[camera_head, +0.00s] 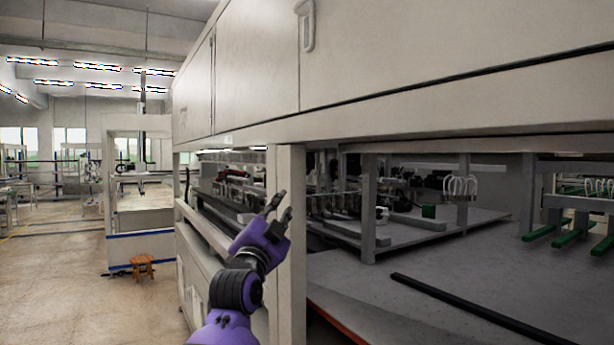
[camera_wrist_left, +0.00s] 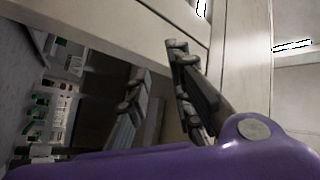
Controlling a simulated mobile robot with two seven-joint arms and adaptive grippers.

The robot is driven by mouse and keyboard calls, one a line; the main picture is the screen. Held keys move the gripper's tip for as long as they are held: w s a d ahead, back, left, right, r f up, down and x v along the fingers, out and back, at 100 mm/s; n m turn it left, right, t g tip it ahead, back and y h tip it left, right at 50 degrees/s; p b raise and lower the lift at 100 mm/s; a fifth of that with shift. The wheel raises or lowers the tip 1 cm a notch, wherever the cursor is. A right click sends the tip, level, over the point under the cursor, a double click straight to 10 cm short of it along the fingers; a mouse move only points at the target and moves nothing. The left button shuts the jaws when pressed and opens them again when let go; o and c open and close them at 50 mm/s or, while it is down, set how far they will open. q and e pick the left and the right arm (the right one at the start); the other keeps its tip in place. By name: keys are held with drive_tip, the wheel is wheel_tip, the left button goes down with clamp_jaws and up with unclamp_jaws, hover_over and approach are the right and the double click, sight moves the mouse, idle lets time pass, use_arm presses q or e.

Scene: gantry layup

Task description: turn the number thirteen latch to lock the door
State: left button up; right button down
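A pale oblong latch or handle (camera_head: 307,25) sits on the upper cabinet door (camera_head: 390,45), near the top edge of the head view. No number can be read on it, so I cannot tell whether it is number thirteen. My left gripper (camera_head: 280,207), on a purple and black arm, is below and left of this latch, in front of a pale upright post. Its fingers point up and stand apart, with nothing between them. In the left wrist view, dark finger parts (camera_wrist_left: 187,85) show beside pale panels; no latch can be made out there. My right gripper is not in view.
A pale post (camera_head: 290,240) stands just behind my left gripper. Right of it is an open machine bay with a grey bed (camera_head: 470,270), a black bar (camera_head: 470,305) and green parts (camera_head: 570,238). A wooden stool (camera_head: 142,266) stands on open floor at left.

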use_arm(q)
drive_tip(key=s+d+r+m+t+h, duration=0.2)
drive_tip(key=s+r, duration=0.2)
drive_tip(key=r, duration=0.9)
drive_tip(key=s+d+r+m+t+h, duration=0.15)
drive_tip(key=s+r, duration=0.35)
drive_tip(key=r, duration=0.8)
drive_tip(key=s+d+r+m+t+h, duration=0.15)
drive_tip(key=s+r, duration=0.25)
drive_tip(key=r, duration=0.9)
drive_tip(key=x, duration=0.4)
drive_tip(key=d+x, duration=0.1)
drive_tip(key=x, duration=0.1)
drive_tip(key=shift+w, duration=0.3)
drive_tip(key=shift+w+r, duration=0.25)
drive_tip(key=shift+w, duration=0.15)
clamp_jaws()
